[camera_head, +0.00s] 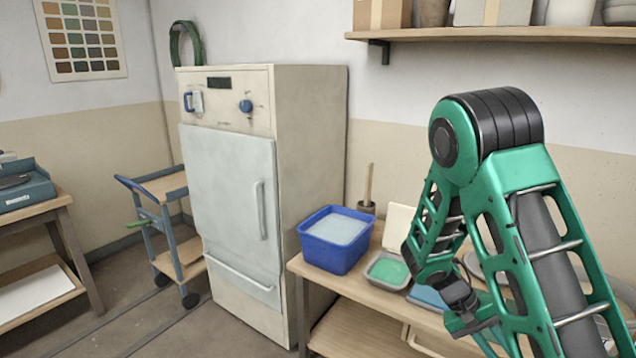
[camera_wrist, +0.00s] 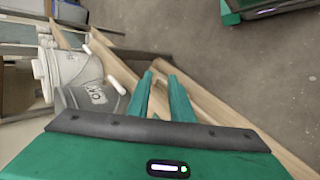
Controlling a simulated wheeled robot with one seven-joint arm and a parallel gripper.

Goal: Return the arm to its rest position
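My green arm (camera_head: 535,230) rises at the right of the head view, bends at a high black-banded elbow and comes down over the wooden worktable. My gripper hangs low at the table's front; its fingertips are hard to make out in the head view. In the wrist view my gripper (camera_wrist: 160,76) shows two green fingers set apart, with nothing between them. A wooden table edge and the grey floor lie beyond the fingers.
A blue bucket (camera_head: 336,239) and a grey tray with green glaze (camera_head: 387,269) stand on the worktable (camera_head: 318,272). A white bucket (camera_wrist: 75,70) stands left of the fingers. A kiln-like cabinet (camera_head: 228,190) and a trolley (camera_head: 168,230) are left. A shelf (camera_head: 500,34) hangs above.

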